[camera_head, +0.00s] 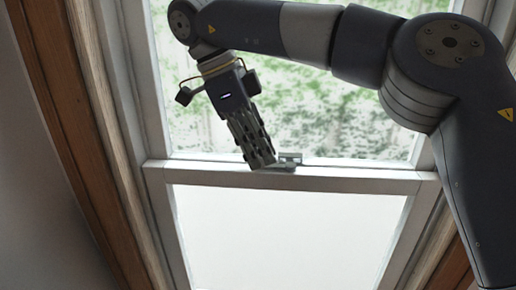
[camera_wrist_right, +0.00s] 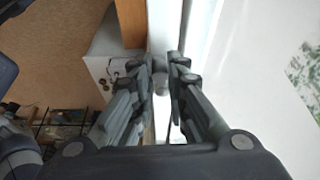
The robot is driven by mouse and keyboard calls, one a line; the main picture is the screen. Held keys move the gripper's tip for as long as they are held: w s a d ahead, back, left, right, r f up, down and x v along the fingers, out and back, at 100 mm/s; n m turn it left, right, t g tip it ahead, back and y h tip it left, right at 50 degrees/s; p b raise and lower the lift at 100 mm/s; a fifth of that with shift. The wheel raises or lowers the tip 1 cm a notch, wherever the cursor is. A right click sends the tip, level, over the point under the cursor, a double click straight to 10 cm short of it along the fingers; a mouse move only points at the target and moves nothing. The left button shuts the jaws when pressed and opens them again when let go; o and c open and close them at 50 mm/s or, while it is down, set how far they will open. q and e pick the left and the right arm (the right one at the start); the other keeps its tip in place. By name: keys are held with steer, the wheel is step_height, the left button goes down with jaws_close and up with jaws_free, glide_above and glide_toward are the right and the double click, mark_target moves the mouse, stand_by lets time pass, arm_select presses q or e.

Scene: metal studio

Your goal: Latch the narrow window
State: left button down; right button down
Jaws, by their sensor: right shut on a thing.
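The narrow window has a white frame with a meeting rail (camera_head: 340,180) across its middle. A small grey metal latch (camera_head: 290,158) sits on top of that rail near its centre. My right gripper (camera_head: 262,163) reaches down to the rail at the latch, its fingertips covering the latch's left part. In the right wrist view the two fingers (camera_wrist_right: 162,72) are close together around a small pale piece, most likely the latch's lever; the fingers partly hide it. My left gripper is not in view.
The upper pane (camera_head: 330,125) shows blurred greenery; the lower pane (camera_head: 285,230) is plain white. Brown wood trim (camera_head: 65,110) runs down the left side. In the right wrist view a white cabinet (camera_wrist_right: 108,50) and a dark rack (camera_wrist_right: 60,122) show in the background.

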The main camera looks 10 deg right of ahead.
steer(key=c, duration=1.6)
jaws_free()
steer(key=shift+o, duration=0.2)
